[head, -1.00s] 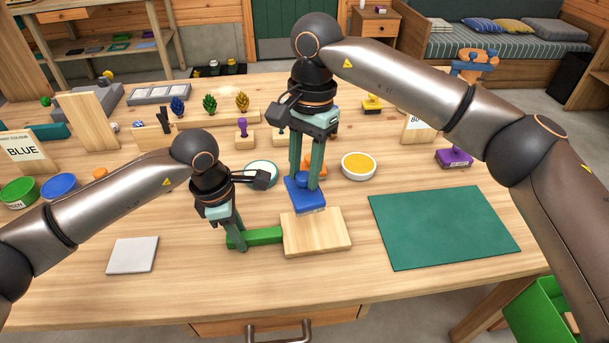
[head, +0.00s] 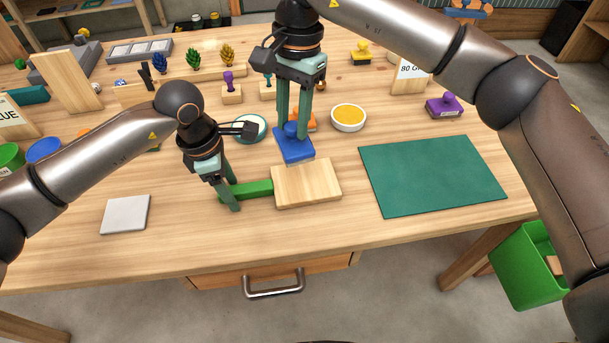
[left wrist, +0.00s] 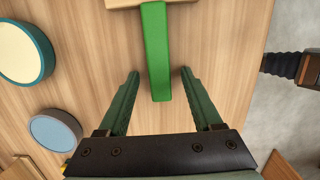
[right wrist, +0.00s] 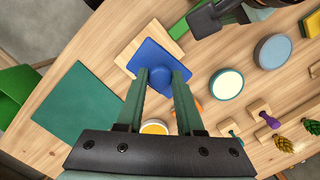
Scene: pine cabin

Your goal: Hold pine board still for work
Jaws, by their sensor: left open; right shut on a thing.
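The pine board (head: 312,188) lies flat near the table's front. A green bar (head: 252,189) reaches left from its left edge; it also shows in the left wrist view (left wrist: 156,55). My left gripper (head: 229,203) is open, its fingers on either side of the bar's free end, apart from it in the left wrist view. My right gripper (head: 292,127) is shut on the round knob of a blue block (head: 296,150). The block overlaps the board's far edge in the right wrist view (right wrist: 148,58); whether it touches the board I cannot tell.
A green mat (head: 432,175) lies right of the board, a grey tile (head: 126,214) to the left. A white bowl with yellow contents (head: 348,118) and a round pale dish (head: 249,128) stand behind. A green bin (head: 527,268) is at the lower right. The table front is clear.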

